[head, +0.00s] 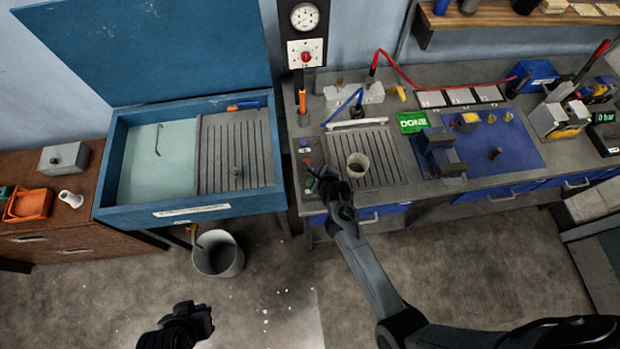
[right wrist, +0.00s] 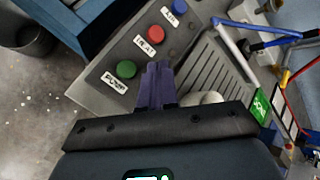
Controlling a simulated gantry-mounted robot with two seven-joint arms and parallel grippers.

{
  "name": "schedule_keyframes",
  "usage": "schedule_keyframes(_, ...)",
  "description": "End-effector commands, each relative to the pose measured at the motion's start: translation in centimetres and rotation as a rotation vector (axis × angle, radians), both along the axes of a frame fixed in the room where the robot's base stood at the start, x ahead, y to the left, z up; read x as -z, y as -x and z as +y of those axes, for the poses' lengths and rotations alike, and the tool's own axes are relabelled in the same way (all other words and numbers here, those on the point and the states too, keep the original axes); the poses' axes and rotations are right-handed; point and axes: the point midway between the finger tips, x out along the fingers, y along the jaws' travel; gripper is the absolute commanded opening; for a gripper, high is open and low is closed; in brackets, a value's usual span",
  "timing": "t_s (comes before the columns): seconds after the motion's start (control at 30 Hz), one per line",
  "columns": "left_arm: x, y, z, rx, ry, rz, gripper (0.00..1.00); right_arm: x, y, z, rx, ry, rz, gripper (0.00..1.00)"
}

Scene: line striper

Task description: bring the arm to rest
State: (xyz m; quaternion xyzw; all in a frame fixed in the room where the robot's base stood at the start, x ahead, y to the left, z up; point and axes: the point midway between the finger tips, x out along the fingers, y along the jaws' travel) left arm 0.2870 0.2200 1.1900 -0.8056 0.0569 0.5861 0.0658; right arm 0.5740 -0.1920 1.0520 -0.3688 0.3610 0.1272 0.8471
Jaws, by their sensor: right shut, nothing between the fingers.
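My right gripper (head: 318,174) is over the front left of the grey bench, beside a small button panel. In the right wrist view its fingers (right wrist: 157,82) are together with nothing between them. They point towards a green button (right wrist: 126,69) and a red button (right wrist: 155,34), with a blue button (right wrist: 180,6) farther off. Whether the fingertips touch the panel I cannot tell. My right arm reaches in from the lower right. My left gripper (head: 202,320) is low over the floor at the bottom, dark, its fingers unclear.
A pale cup (head: 358,165) stands on the ribbed drainer (head: 385,172) right of my right gripper. A green DONE sign (head: 412,122) lies behind. A blue lidded basin (head: 118,165) stands left, with a bucket (head: 218,255) on the floor before it. The floor in front is mostly clear.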

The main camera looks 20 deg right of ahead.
Motion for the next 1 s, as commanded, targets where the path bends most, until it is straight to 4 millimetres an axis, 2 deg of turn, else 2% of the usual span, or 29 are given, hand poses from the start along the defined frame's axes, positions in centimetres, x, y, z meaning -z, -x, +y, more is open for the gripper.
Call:
schedule_keyframes(0.03, -0.2, 0.0, 0.0, 0.001, -0.001, 0.0, 0.0, -1.6, -1.0, 2.6, 0.002, -0.052, -0.019, 0.0)
schedule_keyframes(0.47, 0.0, 0.0, -0.1, -0.002, 0.003, 0.0, 0.0, -1.3, -1.0, 2.5, 0.003, -0.052, -0.018, 0.0)
schedule_keyframes(0.67, 1.4, 0.0, -0.3, -0.007, 0.011, 0.001, 0.0, 0.2, -1.0, 2.5, 0.003, -0.051, -0.018, 0.0)
schedule_keyframes(1.0, 5.0, 0.0, -0.3, -0.008, 0.011, 0.001, 0.0, 4.0, -1.0, 2.7, 0.0, -0.05, -0.018, 0.0)
